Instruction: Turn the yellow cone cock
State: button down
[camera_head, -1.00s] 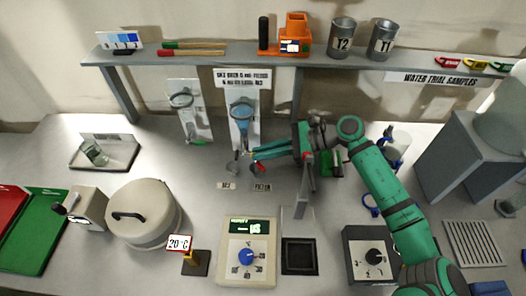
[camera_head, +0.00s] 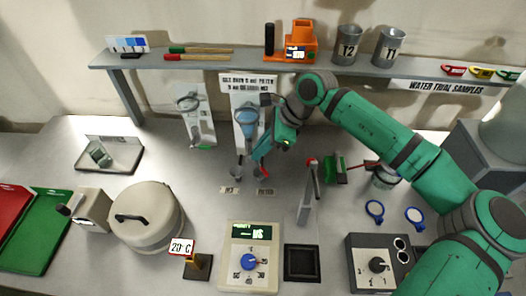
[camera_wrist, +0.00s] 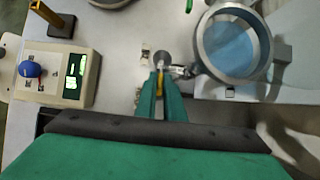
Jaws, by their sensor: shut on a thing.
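In the wrist view the yellow cone cock (camera_wrist: 160,79) is a small yellow piece between my green fingertips. My gripper (camera_wrist: 160,84) is shut on it. The cock sits beside a round glass vessel with blue liquid (camera_wrist: 231,46). In the head view my gripper (camera_head: 262,153) is low in front of the middle stand, just below the blue vessel (camera_head: 246,118). The cock is hidden behind my fingers there, so I cannot tell its angle.
A shelf (camera_head: 215,62) runs along the back above the gripper, with an orange device (camera_head: 298,42) and two metal cups on it. A grey post (camera_head: 308,195) stands right of the gripper. A control box with a blue knob (camera_head: 250,261) sits in front.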

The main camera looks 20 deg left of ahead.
jog(key=shift+s+a+r+h, duration=0.1)
jog(key=shift+a+r+h, duration=0.1)
jog(key=shift+a+h, duration=0.4)
jog(key=shift+d, duration=0.15)
jog(key=c, duration=1.9)
grip_release()
jog(key=shift+o, duration=0.2)
jog(key=s+v, duration=0.1)
jog(key=v, duration=0.9)
jog(key=shift+w+r, duration=0.4)
jog(key=shift+r, duration=0.05)
